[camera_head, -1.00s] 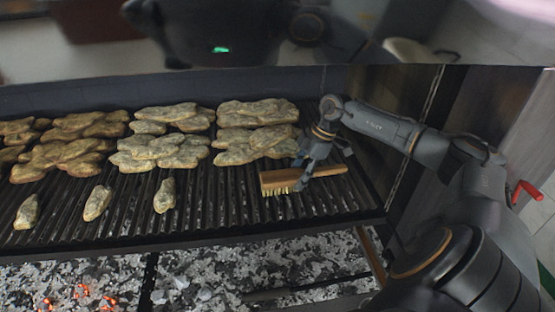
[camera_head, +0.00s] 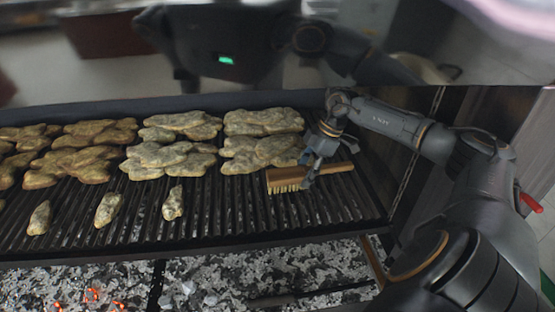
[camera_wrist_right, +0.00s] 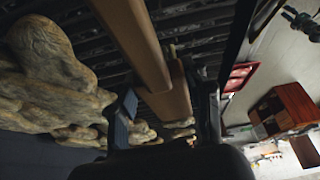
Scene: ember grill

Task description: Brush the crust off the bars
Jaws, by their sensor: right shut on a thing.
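The grill bars (camera_head: 230,215) are dark and ridged and run front to back. My right gripper (camera_head: 313,165) is shut on a wooden brush (camera_head: 340,168) with pale bristles, over the right part of the bars. The bristles face down at the brush's left end; I cannot tell whether they touch the bars. In the right wrist view the wooden brush (camera_wrist_right: 170,97) lies between the fingers (camera_wrist_right: 165,112). Bars around it look dark; I cannot make out crust clearly. My left gripper is not in view.
Several clumps of lumpy brown-green food (camera_head: 265,150) lie on the back and left bars, close left of the brush. Three single pieces (camera_head: 107,208) lie nearer the front. Grey ash (camera_head: 210,285) with glowing embers (camera_head: 92,295) lies below. A side wall stands right of the bars.

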